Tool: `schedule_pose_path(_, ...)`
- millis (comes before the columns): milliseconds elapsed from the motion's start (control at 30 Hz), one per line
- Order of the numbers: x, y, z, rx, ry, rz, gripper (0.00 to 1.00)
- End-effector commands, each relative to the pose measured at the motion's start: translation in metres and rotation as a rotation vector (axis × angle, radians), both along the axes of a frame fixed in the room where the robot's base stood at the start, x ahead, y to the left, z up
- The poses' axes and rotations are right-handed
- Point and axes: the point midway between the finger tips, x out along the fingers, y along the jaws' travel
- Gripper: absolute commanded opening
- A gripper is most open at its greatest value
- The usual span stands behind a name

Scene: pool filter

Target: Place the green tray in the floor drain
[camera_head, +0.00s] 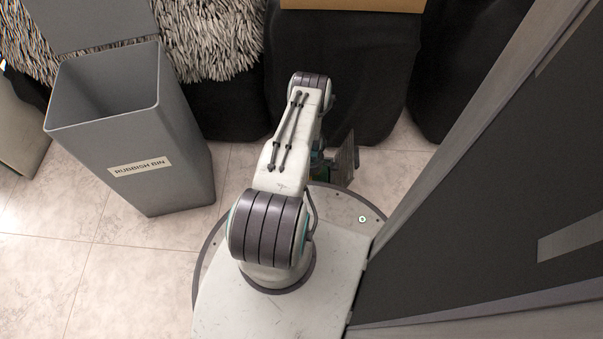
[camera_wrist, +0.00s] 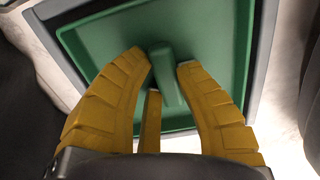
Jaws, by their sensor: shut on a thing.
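The green tray (camera_wrist: 110,45) fills most of the wrist view, with a raised green handle in its middle and a grey border around it. My gripper's yellow fingers (camera_wrist: 165,78) are shut on that handle. In the head view, my arm hides most of the gripper.
A grey rubbish bin (camera_head: 135,130) stands on the tiled floor at the left. Black-draped objects (camera_head: 345,70) and a shaggy grey cover (camera_head: 210,40) line the back. A dark panel (camera_head: 490,180) closes off the right. Bare floor (camera_head: 130,275) lies at lower left.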

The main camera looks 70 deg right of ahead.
Motion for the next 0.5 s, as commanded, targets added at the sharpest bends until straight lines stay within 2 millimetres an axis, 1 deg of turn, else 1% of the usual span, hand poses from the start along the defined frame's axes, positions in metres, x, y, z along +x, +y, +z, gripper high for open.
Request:
schedule_pose_path(100,-0.0033,0.0001,-0.0019,0.0,0.0,0.0,0.0)
schedule_pose_path(500,-0.0031,0.0002,-0.0045,0.0,0.0,0.001,0.0)
